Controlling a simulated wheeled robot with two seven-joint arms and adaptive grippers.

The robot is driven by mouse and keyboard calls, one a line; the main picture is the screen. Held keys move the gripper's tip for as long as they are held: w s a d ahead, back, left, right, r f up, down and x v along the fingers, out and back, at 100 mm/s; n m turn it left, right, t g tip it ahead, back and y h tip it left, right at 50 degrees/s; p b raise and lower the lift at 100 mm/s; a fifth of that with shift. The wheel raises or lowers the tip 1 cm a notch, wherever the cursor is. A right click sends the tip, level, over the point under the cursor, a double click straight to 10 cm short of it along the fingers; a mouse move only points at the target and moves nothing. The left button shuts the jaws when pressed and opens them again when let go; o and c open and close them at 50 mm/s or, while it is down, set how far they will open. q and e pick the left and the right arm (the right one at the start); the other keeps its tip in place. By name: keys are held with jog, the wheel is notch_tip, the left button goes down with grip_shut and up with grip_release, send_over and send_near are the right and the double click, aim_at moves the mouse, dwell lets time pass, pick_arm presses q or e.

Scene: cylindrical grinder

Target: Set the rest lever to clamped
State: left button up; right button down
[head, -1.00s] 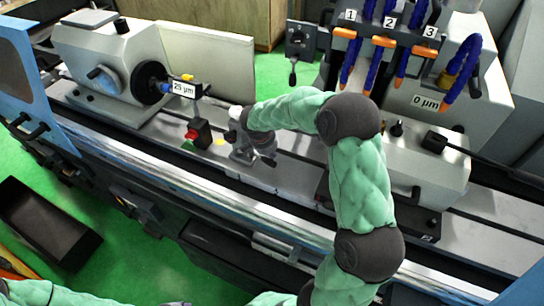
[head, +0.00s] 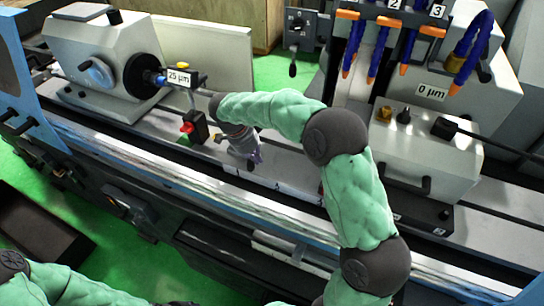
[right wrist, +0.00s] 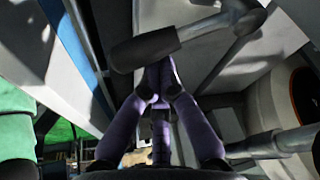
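My right gripper (head: 243,160) is low over the machine bed near its middle, fingers pointing down. In the right wrist view its two purple-grey fingers (right wrist: 160,72) run up and their tips come together. A lever with a dark rounded grip (right wrist: 145,48) and a metal rod crosses right at the fingertips. The grip lies across the tips, not visibly between them; contact cannot be told. I take it for the rest lever. In the head view the lever cannot be made out clearly near my gripper and arm. My left gripper is out of view; only its arm shows at bottom left.
A black block with a red knob (head: 187,128) stands left of my right gripper. The grey headstock (head: 90,50) with a 25 µm label is further left. A dark bin (head: 40,235) is on the floor.

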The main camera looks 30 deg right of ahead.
jog(key=shift+w+a+m, duration=0.2)
jog(key=shift+a+m, duration=0.3)
jog(key=shift+a, duration=0.05)
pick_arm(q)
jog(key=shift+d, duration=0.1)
pick_arm(e)
jog(key=shift+w+a, duration=0.35)
jog(key=shift+a, duration=0.35)
